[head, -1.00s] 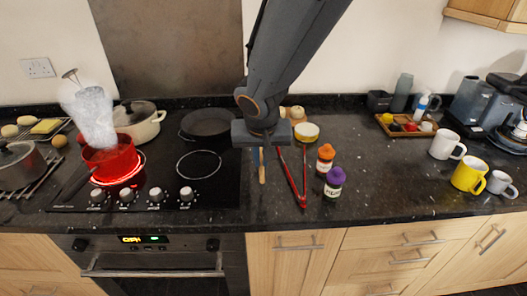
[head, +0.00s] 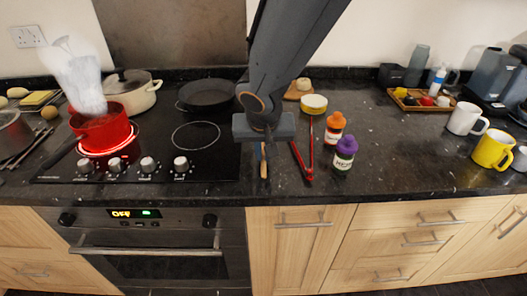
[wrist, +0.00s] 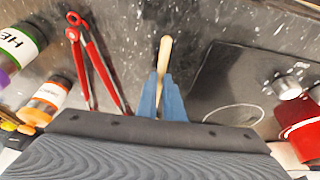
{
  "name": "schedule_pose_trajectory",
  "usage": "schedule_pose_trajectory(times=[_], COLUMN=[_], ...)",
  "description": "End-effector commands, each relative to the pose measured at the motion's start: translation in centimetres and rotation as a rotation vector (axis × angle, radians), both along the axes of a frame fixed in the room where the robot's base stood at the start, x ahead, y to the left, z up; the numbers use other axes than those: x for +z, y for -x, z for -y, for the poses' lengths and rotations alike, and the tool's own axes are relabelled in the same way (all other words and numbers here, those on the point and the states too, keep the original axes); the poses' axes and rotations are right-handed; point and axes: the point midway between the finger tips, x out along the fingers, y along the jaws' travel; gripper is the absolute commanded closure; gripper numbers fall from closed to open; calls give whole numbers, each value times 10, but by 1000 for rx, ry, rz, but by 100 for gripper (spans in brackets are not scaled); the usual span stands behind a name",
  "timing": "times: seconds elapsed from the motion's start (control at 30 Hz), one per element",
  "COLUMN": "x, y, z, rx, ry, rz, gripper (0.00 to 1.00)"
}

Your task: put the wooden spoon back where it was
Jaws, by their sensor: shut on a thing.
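The wooden spoon shows as a pale handle (wrist: 165,52) in the wrist view, sticking out between the blue fingertips of my gripper (wrist: 163,98). In the head view a short piece of the handle (head: 263,165) shows below my gripper (head: 264,143). My gripper is shut on the spoon, over the dark counter just right of the hob. The rest of the spoon is hidden by the fingers and the gripper body. I cannot tell whether the spoon touches the counter.
Red tongs (head: 304,160) lie close to the right, with an orange-capped jar (head: 334,129) and a purple-capped jar (head: 344,155) beyond. A red pot (head: 103,130) steams on a glowing ring at left. A black pan (head: 207,93) sits at the back.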

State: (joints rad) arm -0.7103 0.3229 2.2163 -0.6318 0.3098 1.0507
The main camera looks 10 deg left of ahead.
Motion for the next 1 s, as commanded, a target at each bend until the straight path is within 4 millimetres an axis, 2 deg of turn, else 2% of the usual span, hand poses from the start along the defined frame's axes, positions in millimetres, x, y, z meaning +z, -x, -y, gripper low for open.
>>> schedule_pose_trajectory(times=[0.27, 0.3, 0.4, 0.6, 0.8, 1.0], x=[0, 0, 0, 0, 0, 0], y=[0, 0, 0, 0, 0, 0], z=[0, 0, 0, 0, 0, 0], rx=[0, 0, 0, 0, 0, 0], ry=[0, 0, 0, 0, 0, 0], rz=[0, 0, 0, 0, 0, 0], gripper=[100, 86, 71, 71, 40, 40])
